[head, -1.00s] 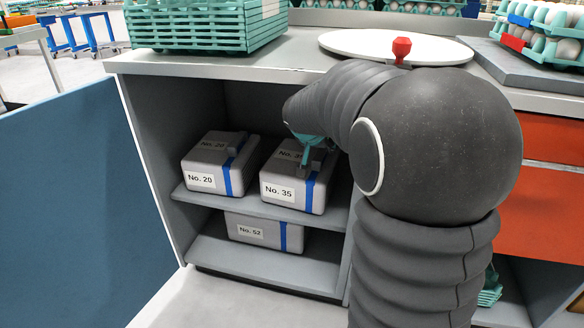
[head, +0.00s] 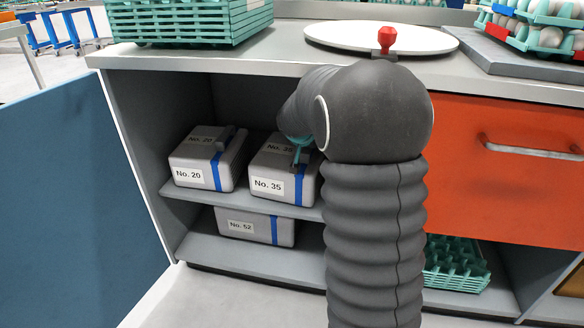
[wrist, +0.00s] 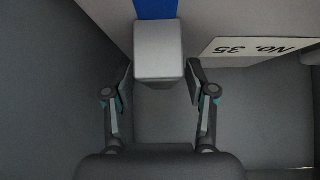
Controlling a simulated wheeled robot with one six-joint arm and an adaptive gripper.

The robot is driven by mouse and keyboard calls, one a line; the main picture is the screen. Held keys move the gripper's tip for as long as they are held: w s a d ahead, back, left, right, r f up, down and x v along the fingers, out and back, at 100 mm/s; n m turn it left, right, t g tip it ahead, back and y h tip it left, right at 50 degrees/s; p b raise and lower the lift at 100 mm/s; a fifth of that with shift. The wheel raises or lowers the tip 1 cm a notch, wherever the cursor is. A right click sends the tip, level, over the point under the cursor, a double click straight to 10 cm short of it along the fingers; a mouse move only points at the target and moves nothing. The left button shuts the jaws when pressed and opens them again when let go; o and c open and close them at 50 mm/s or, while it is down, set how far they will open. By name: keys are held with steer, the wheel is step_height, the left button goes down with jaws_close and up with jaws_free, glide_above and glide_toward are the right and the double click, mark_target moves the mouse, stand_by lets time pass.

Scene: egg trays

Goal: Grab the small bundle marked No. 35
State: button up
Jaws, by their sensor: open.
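The grey bundle marked No. 35 (head: 266,186) sits on the upper shelf, on the right, with a blue band and a raised grey block on top. My gripper (head: 301,160) is at this bundle's top in the head view, partly hidden by my arm. In the wrist view my gripper (wrist: 159,88) is open, with one finger on each side of the grey block (wrist: 159,52). A gap shows between each finger and the block's front part. The No. 35 label (wrist: 262,47) appears upside down at the upper right of that view.
The No. 20 bundle (head: 190,176) stands to the left on the same shelf (head: 200,203). The No. 52 bundle (head: 240,225) lies on the level below. The countertop (head: 285,48) overhangs the shelf, and a blue panel (head: 75,190) stands at the left.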

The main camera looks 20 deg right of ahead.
steer(key=shift+c, duration=0.2)
jaws_close()
steer(key=shift+r, duration=0.2)
